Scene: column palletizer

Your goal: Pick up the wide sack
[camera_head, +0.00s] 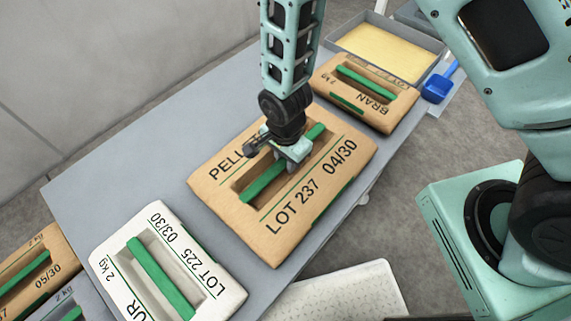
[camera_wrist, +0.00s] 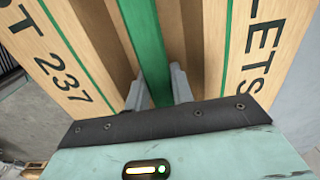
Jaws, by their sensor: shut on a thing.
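The wide sack (camera_head: 285,222) is tan, printed "LOT 237 04/30", and lies in the middle of the grey table. A green handle bar runs along the recess in its top. My gripper (camera_head: 290,160) is above the sack with its fingers down in the recess, shut on the green bar. In the wrist view the fingers of my gripper (camera_wrist: 160,88) stand on either side of the green bar, and the sack (camera_wrist: 225,45) fills most of the picture. I cannot tell whether the sack is lifted off the table.
A white sack (camera_head: 118,262) lies at the front left, near a tan sack (camera_head: 30,262) at the picture's left edge. A bran sack (camera_head: 375,110) lies behind, near a grey tray (camera_head: 348,42) with yellow contents and a blue scoop (camera_head: 437,88). The table's (camera_head: 110,170) left side is clear.

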